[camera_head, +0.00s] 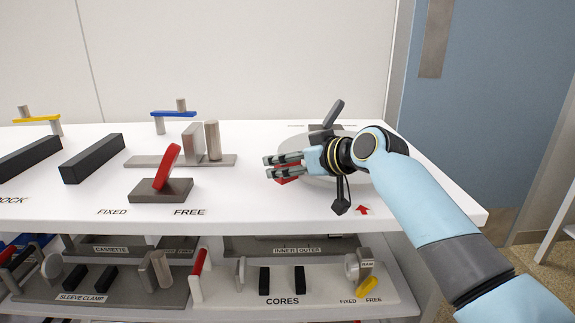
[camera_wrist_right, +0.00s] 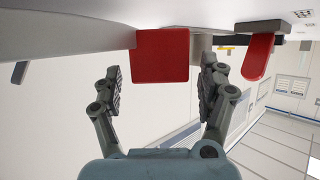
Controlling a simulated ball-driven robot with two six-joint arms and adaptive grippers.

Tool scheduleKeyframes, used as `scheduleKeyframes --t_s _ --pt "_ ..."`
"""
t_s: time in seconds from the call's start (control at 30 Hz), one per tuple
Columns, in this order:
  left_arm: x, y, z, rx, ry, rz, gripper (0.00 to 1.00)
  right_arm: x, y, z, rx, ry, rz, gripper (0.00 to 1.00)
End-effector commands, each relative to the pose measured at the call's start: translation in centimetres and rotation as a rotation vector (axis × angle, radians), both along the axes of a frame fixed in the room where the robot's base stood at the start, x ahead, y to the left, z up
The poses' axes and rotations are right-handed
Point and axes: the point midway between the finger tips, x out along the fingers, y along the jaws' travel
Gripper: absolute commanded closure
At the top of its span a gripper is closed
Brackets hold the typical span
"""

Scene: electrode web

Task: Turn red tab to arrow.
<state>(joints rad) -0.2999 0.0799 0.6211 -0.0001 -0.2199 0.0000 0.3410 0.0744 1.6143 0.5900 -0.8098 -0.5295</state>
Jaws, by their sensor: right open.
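The red tab (camera_head: 288,181) sits at the left front edge of a pale grey round disc (camera_head: 322,181) on the white tabletop; my right gripper covers most of it in the head view. In the right wrist view the red tab (camera_wrist_right: 162,55) is a flat red square between the two fingers, with a gap on each side. My right gripper (camera_head: 268,167) is open around the tab, its arm reaching in from the right. A small red arrow (camera_head: 362,209) is marked on the tabletop to the right of the tab, near the front edge. My left gripper is out of view.
A red lever on a dark block (camera_head: 160,191), marked FIXED and FREE, stands to the left. A dark tilted lever (camera_head: 333,114) stands behind the disc. Black bars (camera_head: 91,158) lie farther left. A lower shelf (camera_head: 225,297) holds more fixtures. The front tabletop is clear.

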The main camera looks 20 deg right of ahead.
Motion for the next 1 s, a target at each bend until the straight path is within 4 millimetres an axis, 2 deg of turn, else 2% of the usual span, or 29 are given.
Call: scheduleKeyframes --t_s 0.13,0.4,0.9,1.0 --pt "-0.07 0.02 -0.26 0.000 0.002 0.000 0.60 0.84 0.37 -0.42 -0.001 0.001 0.000 0.24" --pt "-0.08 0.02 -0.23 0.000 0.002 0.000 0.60 0.94 0.41 -0.41 -0.001 0.001 0.000 0.24" --pt "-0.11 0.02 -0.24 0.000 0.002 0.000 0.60 0.90 0.39 -0.42 -0.001 0.001 0.000 0.89" --pt "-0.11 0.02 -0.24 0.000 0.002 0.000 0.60 0.91 0.38 -0.42 -0.001 0.001 0.000 1.00"
